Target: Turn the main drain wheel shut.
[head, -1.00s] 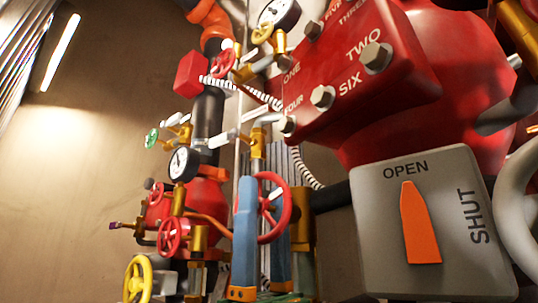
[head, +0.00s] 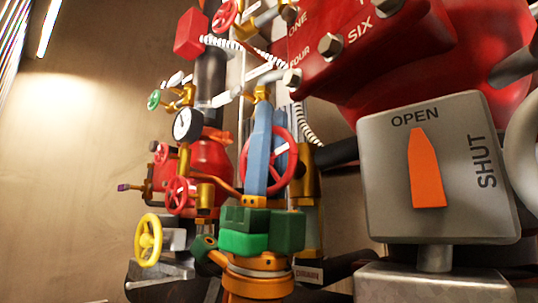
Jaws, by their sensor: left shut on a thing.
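A red handwheel (head: 288,178) stands at mid-height in the head view, in front of a brass valve body. My left gripper (head: 268,118) comes up from below with blue fingers and a green palm. Its fingers are close together and shut on the red wheel, hiding its left and middle part. I cannot read a label that names this wheel as the main drain. The grey indicator box (head: 385,208) at right has an orange pointer (head: 426,170) pointing up at OPEN, with SHUT at its right. My right gripper is not in view.
A smaller red wheel (head: 180,195), a yellow wheel (head: 148,240) and a pressure gauge (head: 186,125) crowd the left side. A large red valve body with a bolted cover (head: 345,60) overhangs at upper right. Bare wall lies at far left.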

